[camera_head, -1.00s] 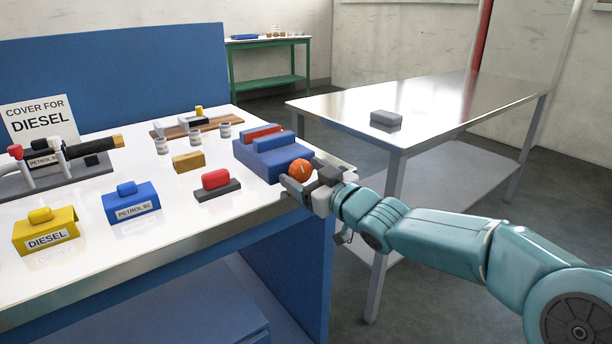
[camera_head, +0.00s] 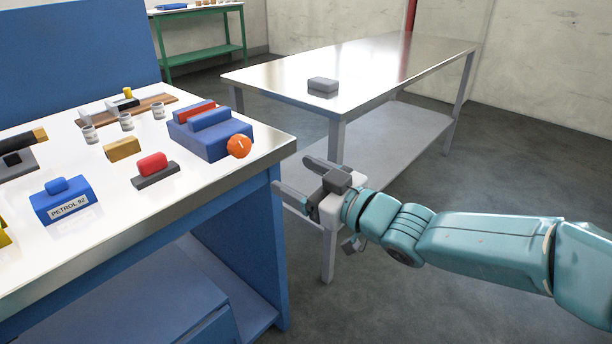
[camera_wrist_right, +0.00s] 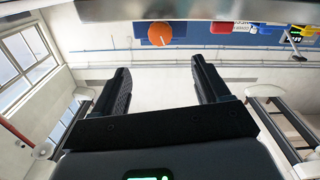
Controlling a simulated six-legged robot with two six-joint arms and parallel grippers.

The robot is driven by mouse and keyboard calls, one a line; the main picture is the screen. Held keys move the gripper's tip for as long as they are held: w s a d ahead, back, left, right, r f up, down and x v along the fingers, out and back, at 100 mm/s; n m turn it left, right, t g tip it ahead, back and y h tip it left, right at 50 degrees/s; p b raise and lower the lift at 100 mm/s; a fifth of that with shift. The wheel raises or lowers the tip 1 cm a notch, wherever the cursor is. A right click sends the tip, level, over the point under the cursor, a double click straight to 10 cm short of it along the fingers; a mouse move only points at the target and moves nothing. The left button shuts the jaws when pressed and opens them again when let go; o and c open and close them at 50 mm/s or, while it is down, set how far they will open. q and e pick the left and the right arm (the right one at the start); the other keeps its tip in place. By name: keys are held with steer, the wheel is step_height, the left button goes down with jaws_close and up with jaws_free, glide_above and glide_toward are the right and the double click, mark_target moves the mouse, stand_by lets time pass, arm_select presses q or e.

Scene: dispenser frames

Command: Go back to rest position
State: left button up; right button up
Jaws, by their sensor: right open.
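My right gripper (camera_head: 296,178) is open and empty. It hangs in the air just off the right edge of the white-topped workbench (camera_head: 215,195), apart from everything on it. Its two spread fingers also show in the right wrist view (camera_wrist_right: 160,85), with nothing between them. An orange round knob (camera_head: 239,146) sits at the front of a blue block (camera_head: 213,134) near the bench's right corner. The knob shows in the right wrist view too (camera_wrist_right: 160,34). My left gripper is not in view.
The bench carries a blue PETROL 92 cover (camera_head: 64,200), a red-topped block (camera_head: 153,168), a yellow block (camera_head: 122,149) and several small cups. A metal table (camera_head: 400,62) with a grey block (camera_head: 323,85) stands behind my right arm. A green table (camera_head: 205,52) stands farther back.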

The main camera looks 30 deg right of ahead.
steer(key=shift+s+d, duration=0.2)
steer(key=shift+s, duration=0.4)
steer(key=shift+f, duration=0.1)
